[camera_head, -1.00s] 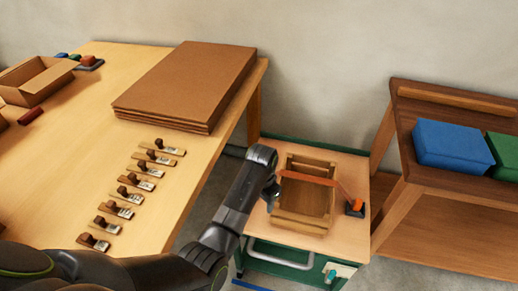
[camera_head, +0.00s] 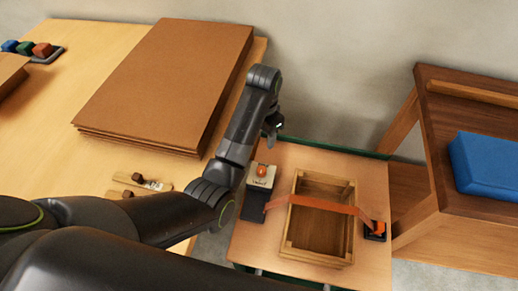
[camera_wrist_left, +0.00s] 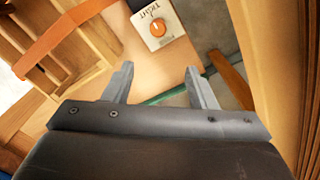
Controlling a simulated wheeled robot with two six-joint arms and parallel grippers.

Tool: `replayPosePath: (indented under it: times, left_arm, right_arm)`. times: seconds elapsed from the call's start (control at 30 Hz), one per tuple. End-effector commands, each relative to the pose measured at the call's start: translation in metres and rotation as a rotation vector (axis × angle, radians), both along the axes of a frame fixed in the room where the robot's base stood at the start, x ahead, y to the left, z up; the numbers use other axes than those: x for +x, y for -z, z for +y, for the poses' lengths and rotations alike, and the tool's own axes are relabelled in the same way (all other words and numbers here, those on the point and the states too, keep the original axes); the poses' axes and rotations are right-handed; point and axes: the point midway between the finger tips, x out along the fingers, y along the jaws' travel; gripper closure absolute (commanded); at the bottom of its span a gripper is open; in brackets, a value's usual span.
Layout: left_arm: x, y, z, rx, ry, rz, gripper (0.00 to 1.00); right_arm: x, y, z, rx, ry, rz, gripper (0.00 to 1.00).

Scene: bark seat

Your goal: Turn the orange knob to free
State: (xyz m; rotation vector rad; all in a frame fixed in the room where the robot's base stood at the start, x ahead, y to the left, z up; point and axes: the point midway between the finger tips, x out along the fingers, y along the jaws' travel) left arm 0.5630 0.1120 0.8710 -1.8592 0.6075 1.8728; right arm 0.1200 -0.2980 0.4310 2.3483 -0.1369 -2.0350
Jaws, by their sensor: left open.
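The orange knob (camera_head: 262,171) sits on the pale top face of a dark block (camera_head: 255,206) beside the wooden crate. It also shows in the left wrist view (camera_wrist_left: 158,28), on a white plate with the word TIGHT on it; a second word there is too small to read surely. An orange strap (camera_head: 322,205) runs from the block across the crate (camera_head: 287,235). My left gripper (camera_head: 272,128) is open and empty, beyond the knob in the head view and apart from it. In the wrist view the knob lies past the gap between the fingertips (camera_wrist_left: 160,70). My right gripper is out of view.
The crate stands on a small wooden-topped cart (camera_head: 375,185) with a green edge. The strap ends at a dark buckle (camera_head: 375,231). A long table (camera_head: 55,120) with stacked brown boards (camera_head: 165,85) is on the left. A dark bench with a blue box (camera_head: 488,163) is on the right.

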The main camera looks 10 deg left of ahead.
Motion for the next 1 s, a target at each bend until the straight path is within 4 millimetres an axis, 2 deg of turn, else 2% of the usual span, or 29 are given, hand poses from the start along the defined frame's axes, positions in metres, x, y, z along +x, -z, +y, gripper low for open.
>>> replayPosePath:
  times: [0.17,0.27,0.37,0.47,0.7,0.8,1.0]
  left_arm:
    - [-0.001,0.016,-0.001,-0.001,0.002,0.002,0.49]
    - [-0.001,0.036,-0.001,-0.001,0.001,0.004,0.49]
    - [-0.002,0.053,0.000,0.000,0.001,0.005,0.49]
    - [-0.002,0.076,0.000,0.000,0.001,0.006,0.49]
    - [-0.002,0.128,0.000,0.002,0.001,0.004,0.49]
    - [-0.002,0.146,0.000,0.001,0.001,0.004,0.49]
    - [-0.002,0.167,-0.001,0.000,0.001,0.000,0.49]
  right_arm:
    - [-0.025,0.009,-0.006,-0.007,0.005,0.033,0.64]
    - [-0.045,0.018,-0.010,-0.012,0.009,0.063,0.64]
    - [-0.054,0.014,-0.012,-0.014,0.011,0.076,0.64]
    - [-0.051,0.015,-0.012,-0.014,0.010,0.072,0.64]
    - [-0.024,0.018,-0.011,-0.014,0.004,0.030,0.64]
    - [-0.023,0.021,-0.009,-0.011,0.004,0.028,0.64]
    - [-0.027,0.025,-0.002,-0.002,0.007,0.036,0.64]
